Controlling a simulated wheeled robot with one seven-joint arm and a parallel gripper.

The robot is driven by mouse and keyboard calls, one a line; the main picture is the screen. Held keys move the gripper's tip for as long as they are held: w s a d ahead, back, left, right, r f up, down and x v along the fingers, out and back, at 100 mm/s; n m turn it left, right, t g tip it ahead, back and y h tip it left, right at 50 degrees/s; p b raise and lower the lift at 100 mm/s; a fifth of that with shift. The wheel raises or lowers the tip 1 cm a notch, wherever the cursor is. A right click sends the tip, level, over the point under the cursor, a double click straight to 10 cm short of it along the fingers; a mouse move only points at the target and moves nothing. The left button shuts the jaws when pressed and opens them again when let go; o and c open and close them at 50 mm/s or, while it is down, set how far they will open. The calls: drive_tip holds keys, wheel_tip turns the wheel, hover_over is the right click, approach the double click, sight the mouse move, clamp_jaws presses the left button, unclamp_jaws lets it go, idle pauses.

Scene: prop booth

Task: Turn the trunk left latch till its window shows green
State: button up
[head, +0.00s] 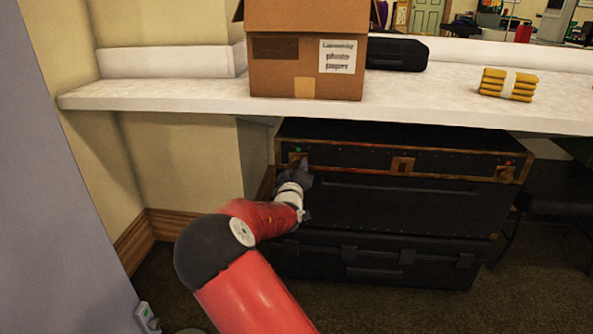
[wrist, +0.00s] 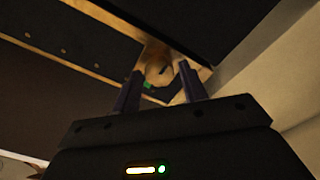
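The black trunk (head: 400,145) with brass edging sits under the white counter. Its left latch (head: 296,158) is at the upper left corner, and a small green window (head: 298,150) shows just above it. My gripper (head: 303,170) is in front of this latch and partly hides it. In the wrist view, the two dark fingers of my gripper (wrist: 160,68) stand apart, with the round brass left latch (wrist: 156,72) seen between their tips. I cannot tell whether they touch it. The green window (wrist: 148,86) shows beside the left finger.
The trunk's right latch (head: 503,172) has a red window (head: 508,163). A middle clasp (head: 402,166) sits between. The counter (head: 200,97) overhangs the trunk and carries a cardboard box (head: 275,75) and yellow bundles (head: 495,84). A black case (head: 425,262) is below. A wall is close at left.

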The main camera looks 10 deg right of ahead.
drive_tip(key=shift+o, duration=1)
drive_tip(key=v, duration=0.7)
drive_tip(key=shift+s, duration=0.4)
